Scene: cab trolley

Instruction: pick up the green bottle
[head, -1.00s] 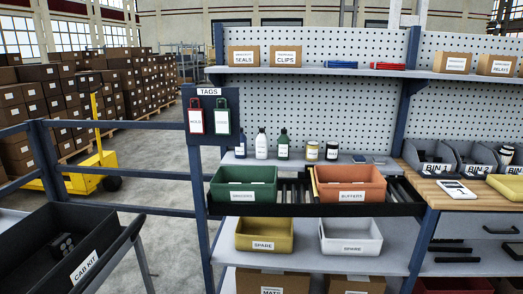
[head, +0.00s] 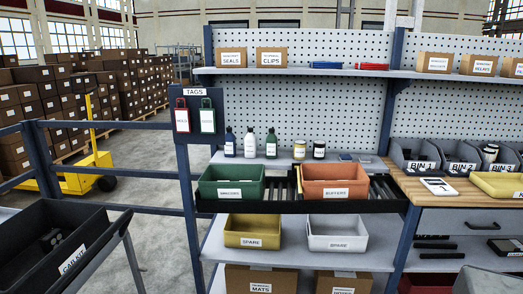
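The green bottle (head: 271,143) stands upright on the middle shelf, at the right end of a row of three bottles. A white bottle (head: 250,143) stands just left of it, and a dark blue bottle (head: 230,143) is at the left end. All three have pale labels and stand apart from each other. The green bin (head: 231,194) is in front of and below them. My gripper does not show in the head view.
Two small jars (head: 299,150) stand right of the bottles. An orange bin (head: 334,194) sits beside the green bin on the black roller rack (head: 380,204). A blue railing (head: 115,124) and a black cab kit tray (head: 50,245) are at left.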

